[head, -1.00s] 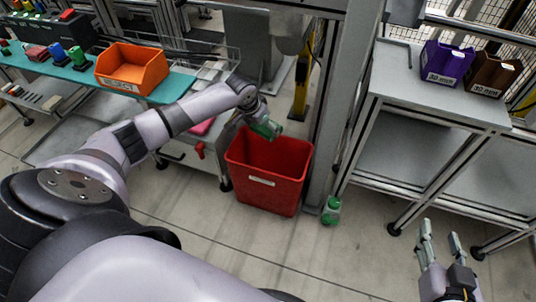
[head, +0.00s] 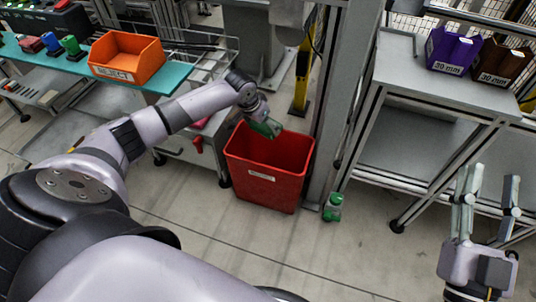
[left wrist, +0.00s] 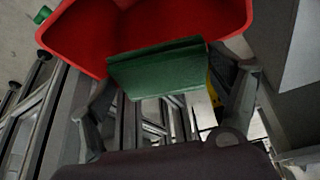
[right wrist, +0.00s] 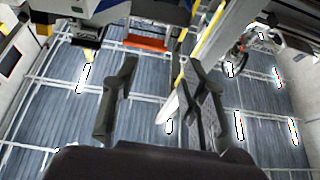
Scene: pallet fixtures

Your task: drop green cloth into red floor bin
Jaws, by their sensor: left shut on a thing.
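The green cloth (head: 268,128) hangs from my left gripper (head: 262,117), over the open top of the red floor bin (head: 265,186), near its back rim. In the left wrist view, the green cloth (left wrist: 158,70) lies as a flat dark green piece between the fingers, with the red bin (left wrist: 90,30) behind it. My left gripper is shut on the cloth. My right gripper (head: 487,190) is at the lower right, far from the bin. Its fingers stand apart and empty, as the right wrist view also shows (right wrist: 160,85).
A teal-topped bench (head: 170,80) with an orange reject bin (head: 127,58) is at left. A grey table (head: 430,75) with purple (head: 452,50) and brown bins (head: 503,62) is at right.

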